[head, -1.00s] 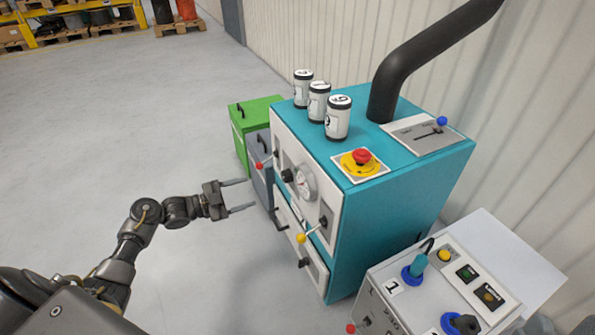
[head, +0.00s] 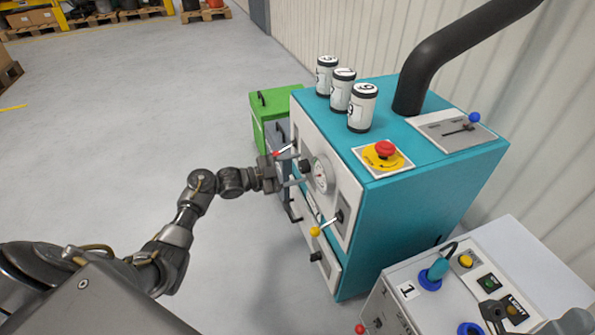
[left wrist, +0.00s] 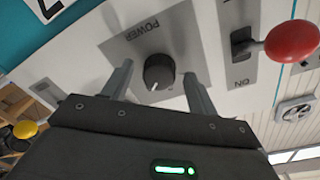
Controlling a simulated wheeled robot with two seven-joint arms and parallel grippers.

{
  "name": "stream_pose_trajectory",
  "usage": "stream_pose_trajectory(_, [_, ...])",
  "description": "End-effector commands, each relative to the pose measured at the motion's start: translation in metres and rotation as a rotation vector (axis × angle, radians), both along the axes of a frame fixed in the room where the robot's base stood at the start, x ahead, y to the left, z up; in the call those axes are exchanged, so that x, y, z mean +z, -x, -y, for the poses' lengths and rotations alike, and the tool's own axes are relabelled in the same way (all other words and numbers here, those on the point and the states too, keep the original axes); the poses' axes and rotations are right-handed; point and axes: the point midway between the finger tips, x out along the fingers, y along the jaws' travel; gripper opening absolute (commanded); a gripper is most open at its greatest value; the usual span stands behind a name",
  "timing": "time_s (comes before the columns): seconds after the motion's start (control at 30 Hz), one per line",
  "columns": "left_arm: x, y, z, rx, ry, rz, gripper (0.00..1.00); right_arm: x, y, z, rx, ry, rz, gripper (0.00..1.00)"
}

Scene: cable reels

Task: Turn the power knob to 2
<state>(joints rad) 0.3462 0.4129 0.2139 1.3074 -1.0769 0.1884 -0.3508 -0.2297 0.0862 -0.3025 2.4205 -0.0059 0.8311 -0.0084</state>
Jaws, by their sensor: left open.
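The power knob (left wrist: 159,71) is a round black knob with a white mark, on a grey plate labelled POWER (left wrist: 135,50). The mark points to the lower left in the left wrist view; I cannot read scale numbers. In the head view the knob (head: 305,165) is on the white front of the teal machine (head: 410,190), left of the dial gauge. My left gripper (head: 301,167) is open at the knob. In the left wrist view its fingers appear on either side of the knob, with gaps. Contact is not visible.
A red-tipped lever (left wrist: 292,42) with an ON label is beside the knob. The gauge (head: 322,174) and yellow-tipped lever (head: 316,231) are on the same front. White canisters (head: 362,108) and a red emergency button (head: 385,149) are on top. Open floor lies left.

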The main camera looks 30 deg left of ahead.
Motion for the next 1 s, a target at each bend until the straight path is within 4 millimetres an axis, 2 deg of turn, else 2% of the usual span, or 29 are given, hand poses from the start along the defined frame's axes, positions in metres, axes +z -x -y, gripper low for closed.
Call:
stream_pose_trajectory(0.4, [0.0003,-0.0065,0.0064,0.000,0.001,-0.001,0.59,0.0038,-0.0011,-0.0005,0.000,-0.002,0.015,0.46])
stream_pose_trajectory(0.77, [0.0002,-0.0063,0.0061,0.000,0.000,0.000,0.14,0.0028,-0.0006,-0.0004,0.000,-0.004,0.011,0.46])
stream_pose_trajectory(1.0, [0.0012,-0.0060,0.0063,-0.001,0.017,-0.018,0.14,0.0063,0.0005,0.0002,0.000,-0.005,0.013,0.46])
